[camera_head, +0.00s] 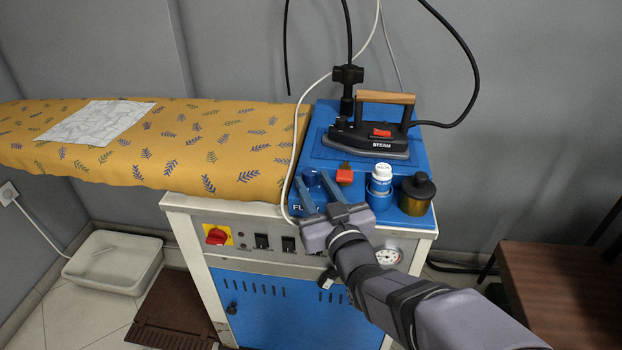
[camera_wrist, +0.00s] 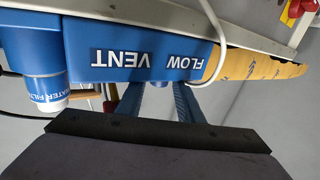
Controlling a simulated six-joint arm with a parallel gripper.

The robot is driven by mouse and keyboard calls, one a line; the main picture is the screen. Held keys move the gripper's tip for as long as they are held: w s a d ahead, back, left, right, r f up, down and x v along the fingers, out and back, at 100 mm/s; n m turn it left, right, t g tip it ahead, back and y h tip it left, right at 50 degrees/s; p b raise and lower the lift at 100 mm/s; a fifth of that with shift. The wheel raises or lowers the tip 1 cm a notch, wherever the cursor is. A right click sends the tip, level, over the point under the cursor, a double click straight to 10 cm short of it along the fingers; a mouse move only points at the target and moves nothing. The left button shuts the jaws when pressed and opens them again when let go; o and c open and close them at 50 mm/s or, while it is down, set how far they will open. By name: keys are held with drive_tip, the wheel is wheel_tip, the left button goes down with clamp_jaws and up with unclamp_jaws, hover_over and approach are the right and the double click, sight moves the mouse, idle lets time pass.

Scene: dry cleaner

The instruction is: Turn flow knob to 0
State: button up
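The flow knob (camera_head: 310,177) is a small blue knob on the blue top panel of the ironing station, behind the partly hidden FLOW label (camera_head: 299,208). My gripper (camera_head: 313,181) reaches over the panel's front edge, with its two fingers apart on either side of the knob. In the wrist view the panel appears upside down, with the FLOW label (camera_wrist: 187,62) and VENT label (camera_wrist: 122,59). There my gripper (camera_wrist: 158,92) is open, with a bit of blue knob (camera_wrist: 160,84) between its fingers. Contact and the knob's setting cannot be told.
A red-orange knob (camera_head: 345,174) stands just right of the gripper. A white-capped bottle (camera_head: 380,180), a dark-topped amber jar (camera_head: 417,195) and a steam iron (camera_head: 370,135) crowd the panel. A white cord (camera_head: 288,185) runs close on the left, beside the yellow ironing board (camera_head: 230,150).

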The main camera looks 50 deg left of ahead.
sight(309, 179)
drive_tip(key=shift+v, duration=1.95)
drive_tip(key=shift+a+r, duration=0.1)
drive_tip(key=shift+c, duration=0.2)
drive_tip(key=shift+s+a+r+m+t+p, duration=0.35)
drive_tip(key=shift+a+r+t+p, duration=0.2)
drive_tip(key=shift+p, duration=0.3)
drive_tip(key=shift+s+a+r+m+t+h+p, duration=0.25)
drive_tip(key=shift+a+m+t+h+p, duration=0.2)
drive_tip(key=shift+m+t+p, duration=0.45)
drive_tip(key=shift+s+d+f+m+t+h+p, duration=0.1)
drive_tip(key=shift+s+f+m+t+h+p, duration=0.2)
drive_tip(key=shift+m+t+h+p, duration=0.4)
drive_tip(key=shift+s+d+f+m+t+h+p, duration=0.15)
drive_tip(key=shift+s+f+m+t+h+p, duration=0.2)
drive_tip(key=shift+t+h+p, duration=0.5)
drive_tip(key=shift+w+f, duration=0.1)
drive_tip(key=shift+p+x, duration=0.55)
drive_tip(key=shift+x, duration=3.15)
